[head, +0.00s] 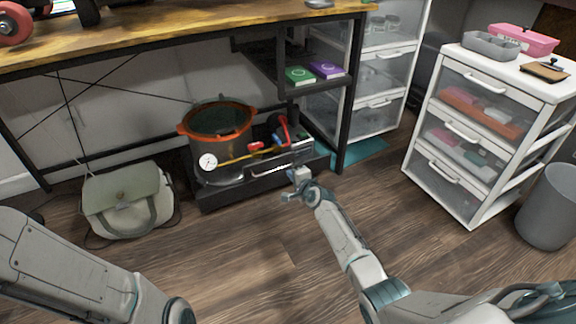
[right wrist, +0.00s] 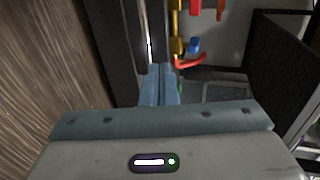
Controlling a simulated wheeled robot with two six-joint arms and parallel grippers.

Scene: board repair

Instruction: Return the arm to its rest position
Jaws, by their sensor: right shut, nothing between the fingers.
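My right gripper (head: 298,178) is in the middle of the head view, in front of the low black drawer under the desk. Its fingers also show in the right wrist view (right wrist: 159,85), shut together with nothing between them. They point toward the drawer's front edge; I cannot tell whether they touch it. My left arm (head: 80,270) comes in at the lower left of the head view, and its gripper is out of frame.
The black drawer (head: 225,195) holds an orange-rimmed pot (head: 217,150) with a gauge, and red and blue valve parts. A pale bag (head: 128,200) stands left. A white drawer cart (head: 470,150) and a grey bin (head: 550,207) stand right. The floor in front is clear.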

